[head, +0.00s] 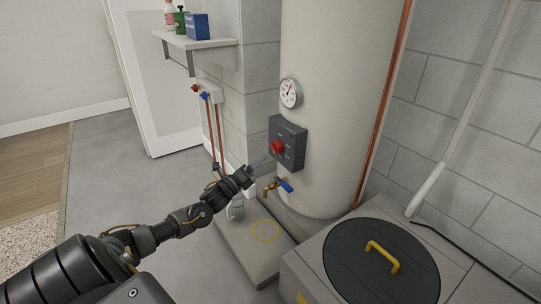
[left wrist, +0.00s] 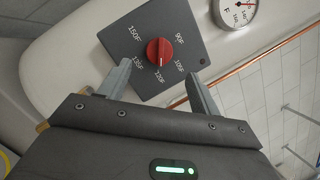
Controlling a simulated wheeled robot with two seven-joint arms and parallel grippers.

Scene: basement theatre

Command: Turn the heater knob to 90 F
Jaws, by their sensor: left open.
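The red heater knob (head: 277,147) sits on a dark square control plate (head: 294,140) on the front of the pale water heater tank (head: 335,75). In the left wrist view the knob (left wrist: 160,51) is round with a pale pointer mark that appears to face the 120F label. Labels from 90F to 150F are printed around it on the plate (left wrist: 128,40). My left gripper (head: 259,163) is just in front of the plate, at its lower left. Its fingers (left wrist: 158,72) are open, one on each side below the knob, apart from it. My right gripper is not in view.
A round gauge (head: 290,93) is above the plate. A brass tap with a blue handle (head: 285,185) is just below it. A black round lid with a yellow handle (head: 382,256) is at the lower right. A shelf with bottles (head: 210,43) is at upper left.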

